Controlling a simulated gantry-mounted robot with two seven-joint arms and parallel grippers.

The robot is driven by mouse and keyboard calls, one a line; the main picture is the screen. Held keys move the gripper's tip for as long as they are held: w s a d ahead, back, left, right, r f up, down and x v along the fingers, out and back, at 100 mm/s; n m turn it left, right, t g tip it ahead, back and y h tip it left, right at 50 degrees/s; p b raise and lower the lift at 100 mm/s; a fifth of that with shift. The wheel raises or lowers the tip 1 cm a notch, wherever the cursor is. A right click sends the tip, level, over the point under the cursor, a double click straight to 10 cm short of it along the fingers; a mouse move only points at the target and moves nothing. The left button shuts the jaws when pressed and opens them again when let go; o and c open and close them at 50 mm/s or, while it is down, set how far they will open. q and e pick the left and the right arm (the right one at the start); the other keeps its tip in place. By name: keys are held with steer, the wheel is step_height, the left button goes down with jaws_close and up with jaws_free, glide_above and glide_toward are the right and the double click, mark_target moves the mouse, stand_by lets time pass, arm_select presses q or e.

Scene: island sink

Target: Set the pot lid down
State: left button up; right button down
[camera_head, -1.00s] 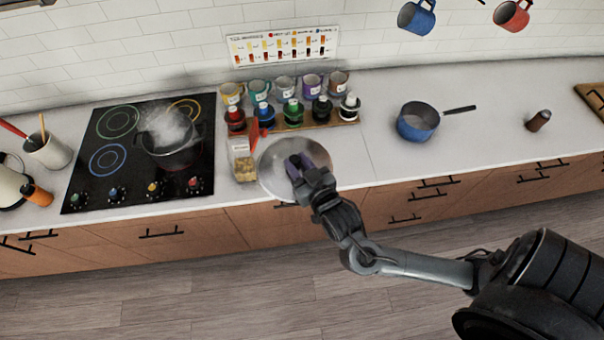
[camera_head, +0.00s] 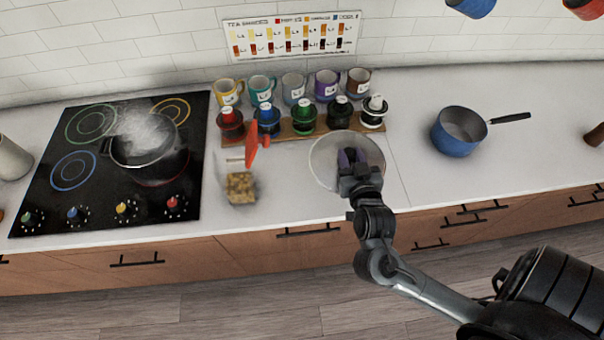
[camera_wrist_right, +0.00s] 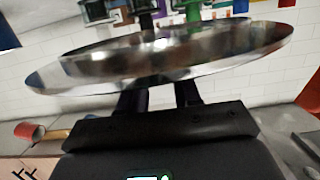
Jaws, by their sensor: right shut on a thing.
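The pot lid (camera_head: 323,153) is a shiny silver disc over the counter, in front of the right part of the bottle rack. My right gripper (camera_head: 348,158) is shut on it, near the lid's middle. The right wrist view shows the lid (camera_wrist_right: 225,58) edge-on beyond my gripper (camera_wrist_right: 160,98), whose fingers reach its near side. The grip point itself is hidden. I cannot tell whether the lid touches the counter. A dark pot (camera_head: 145,150) steams on the black cooktop (camera_head: 50,205) at left. My left gripper is not in view.
A wooden rack (camera_head: 290,131) of colored bottles and several mugs (camera_head: 293,85) stand behind the lid. A clear container with brown contents (camera_head: 240,188) and a red-orange item (camera_head: 257,143) are to its left. A blue saucepan (camera_head: 457,140) stands right. Bare counter lies between lid and saucepan.

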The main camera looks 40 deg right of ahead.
steer(key=w+a+f, duration=0.2)
steer(key=a, duration=0.1)
steer(key=w+a+f, duration=0.2)
steer(key=w, duration=0.1)
steer(key=w+a+f+b, duration=0.1)
steer(key=w+a+f, duration=0.1)
steer(key=a, duration=0.1)
steer(key=shift+w+a+f, duration=0.15)
steer(key=shift+a+f, duration=0.2)
steer(key=shift+f, duration=0.05)
steer(key=shift+f+b, duration=0.35)
steer(key=shift+f, duration=1.7)
steer(key=shift+f, duration=0.2)
steer(key=c, duration=0.8)
jaws_free()
steer(key=shift+r, duration=0.1)
